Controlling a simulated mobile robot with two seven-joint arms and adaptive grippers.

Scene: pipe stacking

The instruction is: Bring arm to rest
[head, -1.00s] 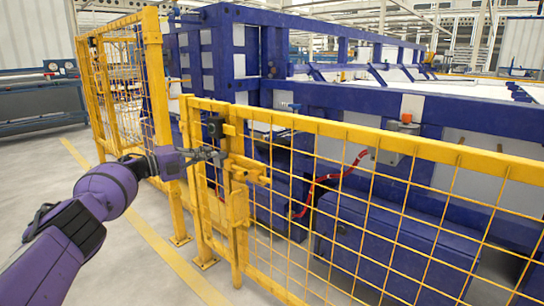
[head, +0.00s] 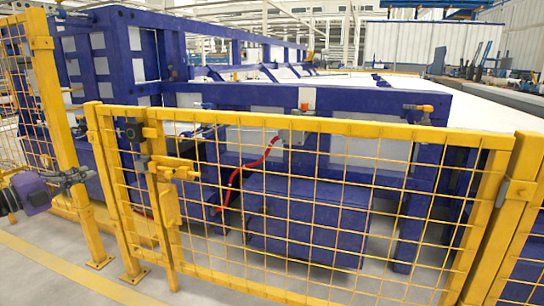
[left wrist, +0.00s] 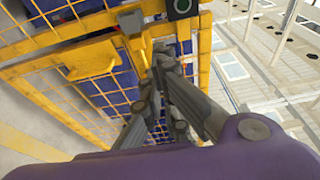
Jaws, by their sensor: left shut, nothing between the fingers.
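My left gripper (head: 72,178) is at the left edge of the head view, in front of the yellow fence post and left of the gate latch. It is shut and empty. Its purple wrist shows, and most of the arm is out of the picture. In the left wrist view the grey fingers (left wrist: 160,62) reach toward the yellow fence frame; I cannot tell whether they touch it. My right gripper is in neither view.
A yellow mesh gate (head: 300,215) with a latch (head: 175,168) stands across the front. A blue machine frame (head: 375,100) is behind it, with a blue box (head: 305,218) low inside. Grey floor (head: 45,280) is clear at the lower left.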

